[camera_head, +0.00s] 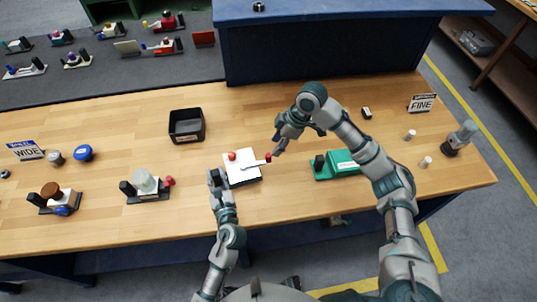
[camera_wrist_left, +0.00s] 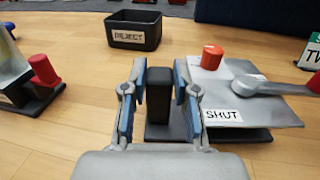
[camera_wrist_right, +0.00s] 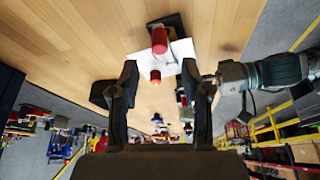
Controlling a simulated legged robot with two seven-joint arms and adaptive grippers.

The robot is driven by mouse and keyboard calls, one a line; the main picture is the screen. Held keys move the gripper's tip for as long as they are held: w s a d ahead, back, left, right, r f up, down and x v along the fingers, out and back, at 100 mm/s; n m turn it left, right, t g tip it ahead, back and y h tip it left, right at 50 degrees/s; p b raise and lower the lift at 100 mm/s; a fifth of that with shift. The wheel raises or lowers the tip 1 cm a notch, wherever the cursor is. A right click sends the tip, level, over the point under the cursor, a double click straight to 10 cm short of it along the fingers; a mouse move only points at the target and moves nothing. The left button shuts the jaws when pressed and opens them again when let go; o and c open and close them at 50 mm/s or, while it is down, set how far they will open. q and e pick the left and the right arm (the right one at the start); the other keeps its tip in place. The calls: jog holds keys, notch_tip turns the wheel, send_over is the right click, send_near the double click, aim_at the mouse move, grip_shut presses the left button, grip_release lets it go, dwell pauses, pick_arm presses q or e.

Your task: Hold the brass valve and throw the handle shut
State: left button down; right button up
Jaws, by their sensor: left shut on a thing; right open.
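The valve unit (camera_head: 243,171) is a pale block on a dark base at the table's middle. It has an orange-red knob (camera_head: 232,156), a grey lever (camera_head: 255,163) with a red end (camera_head: 268,157), and a black post (camera_wrist_left: 160,90). A SHUT label (camera_wrist_left: 222,115) lies on its top near the lever's pivot. No brass colour shows clearly on it. My left gripper (camera_head: 215,179) is shut on the black post. My right gripper (camera_head: 282,142) is open and empty, just beyond the red lever end. That red end also shows past its fingers in the right wrist view (camera_wrist_right: 159,40).
A black REJECT tray (camera_head: 187,127) stands behind the valve unit. A green-based unit (camera_head: 340,163) lies beneath my right arm. Other valve units (camera_head: 150,184) stand to the left, with a WIDE sign (camera_head: 27,151). A FINE sign (camera_head: 422,103) is at the right.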

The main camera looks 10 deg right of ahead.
aim_at(269, 155)
jog(key=x, duration=0.7)
jog(key=shift+a+f, duration=0.1)
jog(key=shift+f, duration=0.05)
grip_shut()
